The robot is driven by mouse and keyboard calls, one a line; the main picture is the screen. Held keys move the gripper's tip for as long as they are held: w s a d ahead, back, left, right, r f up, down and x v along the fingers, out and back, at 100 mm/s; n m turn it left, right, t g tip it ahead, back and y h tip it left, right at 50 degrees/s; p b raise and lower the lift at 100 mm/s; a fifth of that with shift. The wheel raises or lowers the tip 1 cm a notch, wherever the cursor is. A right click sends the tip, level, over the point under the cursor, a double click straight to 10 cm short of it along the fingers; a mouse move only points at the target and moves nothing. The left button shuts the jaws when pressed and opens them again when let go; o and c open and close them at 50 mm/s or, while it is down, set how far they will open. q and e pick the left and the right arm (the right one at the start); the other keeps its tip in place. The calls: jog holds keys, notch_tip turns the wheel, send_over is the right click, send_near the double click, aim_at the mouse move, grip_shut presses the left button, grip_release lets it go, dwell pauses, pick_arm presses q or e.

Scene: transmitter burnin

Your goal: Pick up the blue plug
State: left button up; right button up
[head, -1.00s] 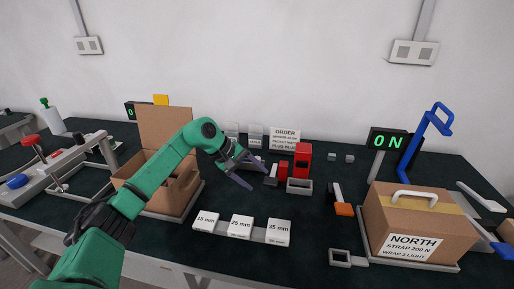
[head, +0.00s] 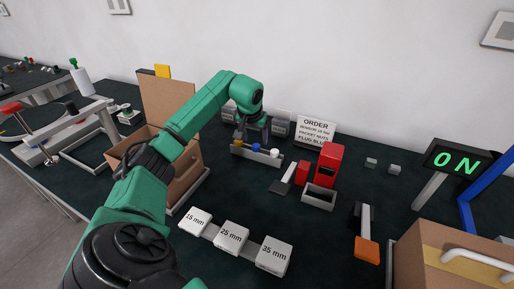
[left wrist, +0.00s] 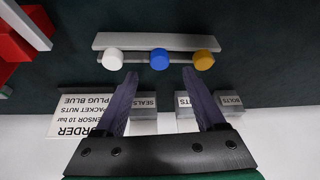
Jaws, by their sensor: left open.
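The blue plug (left wrist: 159,59) stands in the middle of a grey rack (left wrist: 160,41), between a white plug (left wrist: 113,59) and a yellow plug (left wrist: 203,60). In the head view the blue plug (head: 256,148) is small, just below my left gripper (head: 252,138). In the left wrist view my left gripper (left wrist: 161,85) is open and empty. Its two fingers point toward the rack, one on either side of the blue plug's line, and the plug lies a little beyond the tips. My right gripper is in neither view.
An order sign (head: 316,130) and labelled bins stand behind the rack. A red block device (head: 328,165) and a grey square holder (head: 319,196) are to its right. An open cardboard box (head: 185,165) stands at left, and white 15, 25 and 35 mm boxes (head: 231,238) lie in front.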

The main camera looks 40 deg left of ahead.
aim_at(256, 145)
pick_arm(q)
jog(key=x, duration=0.4)
jog(key=shift+f+p, duration=0.3)
jog(key=shift+p, duration=0.1)
jog(key=shift+s, duration=0.1)
grip_shut()
jog(key=shift+r, duration=0.1)
